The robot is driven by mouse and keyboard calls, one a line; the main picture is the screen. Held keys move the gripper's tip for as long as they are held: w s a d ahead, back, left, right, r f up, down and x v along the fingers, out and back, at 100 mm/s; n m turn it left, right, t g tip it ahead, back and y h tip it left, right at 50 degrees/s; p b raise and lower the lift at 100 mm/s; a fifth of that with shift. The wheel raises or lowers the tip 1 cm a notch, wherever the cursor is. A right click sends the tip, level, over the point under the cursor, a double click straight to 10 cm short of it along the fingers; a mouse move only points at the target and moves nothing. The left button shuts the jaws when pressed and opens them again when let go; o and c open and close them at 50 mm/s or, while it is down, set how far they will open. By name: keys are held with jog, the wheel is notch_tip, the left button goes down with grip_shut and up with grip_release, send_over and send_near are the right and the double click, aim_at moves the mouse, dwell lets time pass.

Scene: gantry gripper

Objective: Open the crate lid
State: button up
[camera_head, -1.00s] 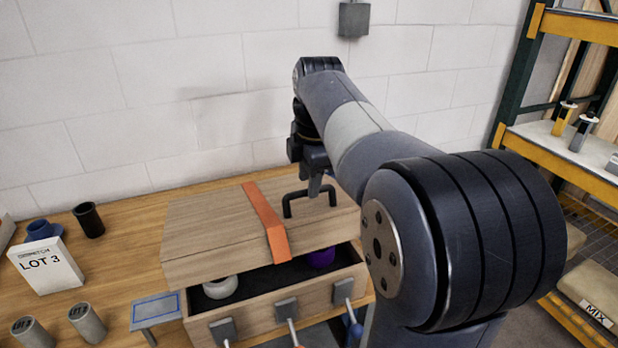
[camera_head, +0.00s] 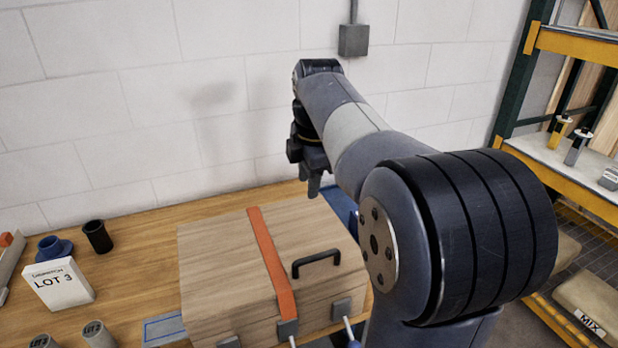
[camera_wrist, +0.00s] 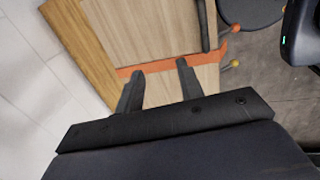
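The wooden crate's lid (camera_head: 225,250) lies down on the crate body (camera_head: 310,318), and the inside is hidden. An orange strap (camera_head: 268,255) runs across the lid, and a black bar handle (camera_head: 316,262) stands on it to the strap's right. My gripper (camera_head: 314,192) is behind and above the lid, apart from the handle. In the wrist view its two fingers (camera_wrist: 160,68) are spread with nothing between them. The lid (camera_wrist: 120,30), the strap (camera_wrist: 152,69) and part of the handle (camera_wrist: 205,25) lie beyond them.
A LOT 3 card (camera_head: 62,285), a black cup (camera_head: 97,237) and a blue part (camera_head: 53,246) stand on the bench (camera_head: 140,235) at left. Grey latches (camera_head: 287,328) line the crate's front. A shelf rack (camera_head: 570,150) stands at right.

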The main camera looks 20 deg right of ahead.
jog(key=shift+w+r, duration=0.2)
jog(key=shift+r, duration=2.55)
jog(key=shift+f, duration=0.1)
